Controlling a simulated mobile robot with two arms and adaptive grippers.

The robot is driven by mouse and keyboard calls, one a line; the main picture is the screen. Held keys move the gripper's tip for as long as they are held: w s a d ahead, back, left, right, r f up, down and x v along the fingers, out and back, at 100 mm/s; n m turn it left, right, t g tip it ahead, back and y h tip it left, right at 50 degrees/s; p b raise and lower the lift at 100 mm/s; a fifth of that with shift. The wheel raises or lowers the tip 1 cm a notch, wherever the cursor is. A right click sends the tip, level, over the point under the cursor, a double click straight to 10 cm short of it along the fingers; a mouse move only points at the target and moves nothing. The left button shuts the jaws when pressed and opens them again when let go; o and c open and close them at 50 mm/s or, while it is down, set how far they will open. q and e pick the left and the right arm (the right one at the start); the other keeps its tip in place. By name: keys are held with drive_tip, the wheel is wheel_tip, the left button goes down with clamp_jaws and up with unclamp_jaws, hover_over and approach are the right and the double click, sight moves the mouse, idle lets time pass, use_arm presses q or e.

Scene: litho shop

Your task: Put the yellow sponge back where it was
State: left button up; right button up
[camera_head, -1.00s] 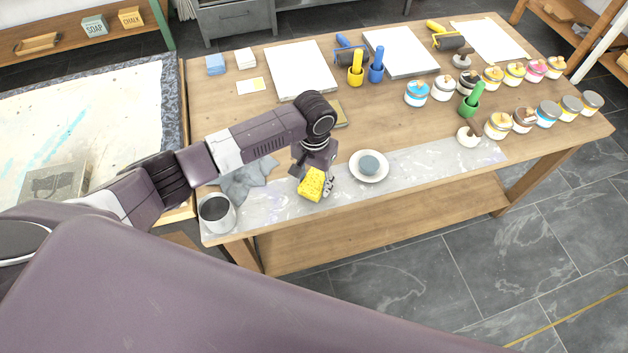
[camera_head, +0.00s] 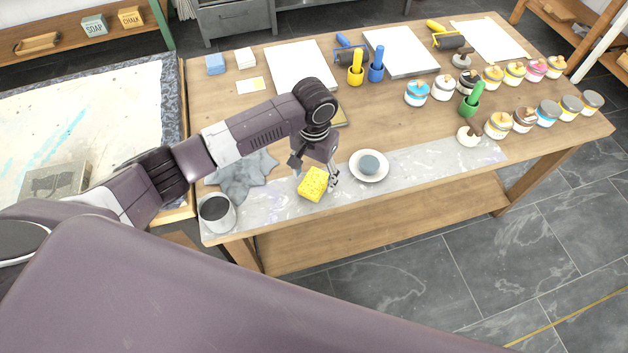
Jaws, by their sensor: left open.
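The yellow sponge (camera_head: 313,185) lies on the grey stained strip (camera_head: 425,158) along the front of the wooden table, between a grey cloth and a white bowl. My left gripper (camera_head: 315,175) is open just above and behind the sponge, with a finger showing on each side of it. Whether the fingers touch the sponge cannot be told. My right gripper is not in view.
A white bowl (camera_head: 369,166) with a grey round piece stands close right of the gripper. A grey cloth (camera_head: 243,175) and a mug of dark liquid (camera_head: 216,213) are to the left. Several paint jars (camera_head: 497,125) fill the table's right side.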

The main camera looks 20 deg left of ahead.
sight(315, 183)
use_arm(q)
wheel_tip(315, 183, up, 9)
idle(0.3)
drive_tip(key=shift+d, duration=0.1)
